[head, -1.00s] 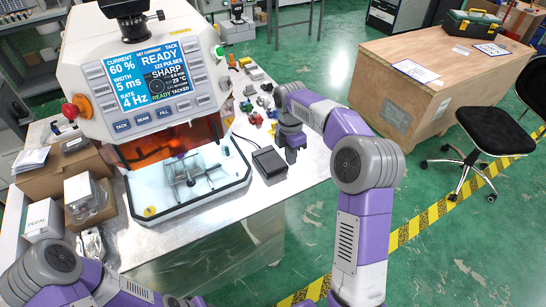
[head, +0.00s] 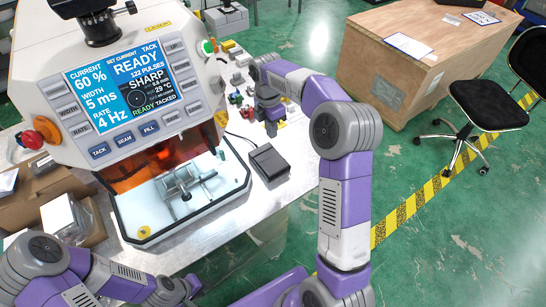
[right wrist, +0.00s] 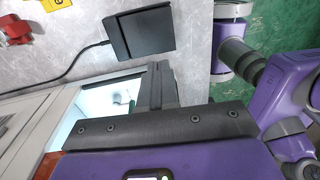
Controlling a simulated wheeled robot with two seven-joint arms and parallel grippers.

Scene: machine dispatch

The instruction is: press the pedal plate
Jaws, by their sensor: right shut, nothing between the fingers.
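The pedal plate is a dark, box-like foot pedal (head: 270,163) with a cable, lying on the metal table right of the machine. It also shows at the top of the right wrist view (right wrist: 140,32). My right gripper (head: 271,129) is shut and empty. In the head view it points down just behind the pedal, apart from it in the picture; its height above the table is hard to judge. Its closed fingers (right wrist: 162,75) show below the pedal in the right wrist view. My left arm crosses the lower left of the head view, its gripper out of frame.
The tack welding machine (head: 150,100) has a lit screen and a white chamber tray. Small coloured parts (head: 237,97) lie behind the pedal. Cardboard boxes (head: 40,190) stand at the left. A wooden crate (head: 430,65) and a black chair (head: 490,100) are on the floor at right.

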